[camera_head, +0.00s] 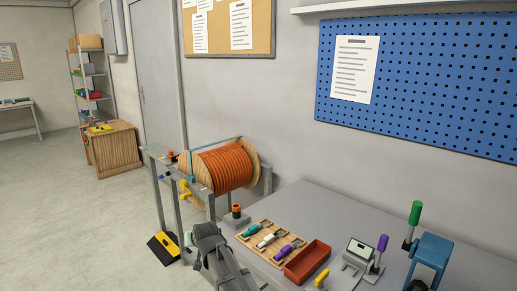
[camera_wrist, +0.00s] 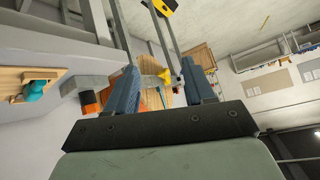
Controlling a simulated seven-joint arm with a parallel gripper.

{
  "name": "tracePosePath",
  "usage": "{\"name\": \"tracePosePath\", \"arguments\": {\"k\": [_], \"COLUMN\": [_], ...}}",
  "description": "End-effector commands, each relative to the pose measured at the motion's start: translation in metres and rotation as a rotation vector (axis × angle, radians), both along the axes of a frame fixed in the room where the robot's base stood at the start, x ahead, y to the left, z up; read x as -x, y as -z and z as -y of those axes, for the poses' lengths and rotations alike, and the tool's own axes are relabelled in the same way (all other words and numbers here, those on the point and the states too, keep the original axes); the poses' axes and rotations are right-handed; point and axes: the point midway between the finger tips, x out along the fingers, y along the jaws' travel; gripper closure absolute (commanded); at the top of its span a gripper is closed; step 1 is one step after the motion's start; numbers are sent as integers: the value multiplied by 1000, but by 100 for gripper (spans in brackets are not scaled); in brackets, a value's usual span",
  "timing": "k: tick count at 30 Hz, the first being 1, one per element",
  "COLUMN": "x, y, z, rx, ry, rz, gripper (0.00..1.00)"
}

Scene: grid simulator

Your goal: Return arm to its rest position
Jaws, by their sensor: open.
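My gripper (camera_wrist: 159,66) shows in the wrist view with its two blue-grey fingers spread apart. No object is clamped between them; the cable reel stand and its parts show in the background beyond the gap. In the head view, a grey part of my arm reaches up at the lower middle, in front of the workbench's left end. The fingertips are hard to make out there. The arm is beside the grey workbench (camera_head: 335,212), close to the tool tray.
A wooden tray (camera_head: 250,228) with several coloured tools and a red bin (camera_head: 307,262) are on the bench. An orange cable reel (camera_head: 228,167) stands behind. A blue clamp-like device (camera_head: 430,250) with a green handle is at right. Open floor lies left.

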Motion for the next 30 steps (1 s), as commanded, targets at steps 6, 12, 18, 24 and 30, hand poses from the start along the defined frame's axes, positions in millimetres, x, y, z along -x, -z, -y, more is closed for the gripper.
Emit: {"name": "tracePosePath", "arguments": {"k": [6, 12, 18, 24, 30], "x": [26, 52, 87, 135, 192], "y": [75, 154, 229, 294, 349], "z": [23, 77, 139, 198, 252], "rx": [62, 136, 208, 268, 318], "ry": [-12, 18, 55, 92, 122], "rz": [-97, -221, -359, -502, -650], "gripper": [47, 47, 47, 47, 47]}}
